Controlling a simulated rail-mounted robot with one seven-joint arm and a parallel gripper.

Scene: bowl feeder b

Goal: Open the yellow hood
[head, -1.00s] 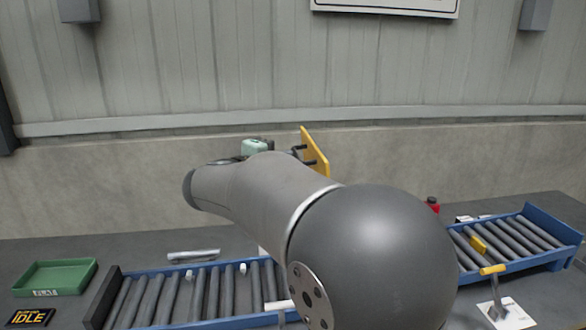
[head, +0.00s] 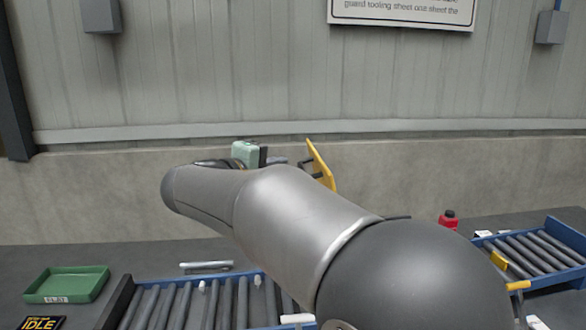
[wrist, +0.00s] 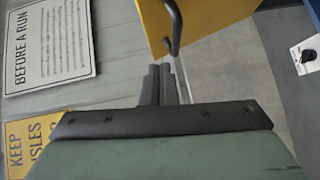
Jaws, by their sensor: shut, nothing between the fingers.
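The yellow hood (head: 321,166) shows beyond my arm in the head view as a steeply tilted yellow panel. A dark handle (head: 314,174) sticks out from its left face. My arm hides its lower part and whatever is under it. In the wrist view the hood (wrist: 215,20) fills the top middle, and the dark bar handle (wrist: 174,22) crosses its left edge. My gripper (wrist: 165,72) is shut and empty, its dark fingers pointing toward the handle. The fingertips appear just short of the handle in the picture; contact is not visible. The green gripper body (head: 245,152) lies left of the hood.
A blue-framed roller conveyor (head: 190,300) runs at the front left, with another (head: 530,255) at right. A green tray (head: 68,285) sits at left. A red bottle (head: 448,220) stands right of my arm. A wall (head: 230,80) stands behind.

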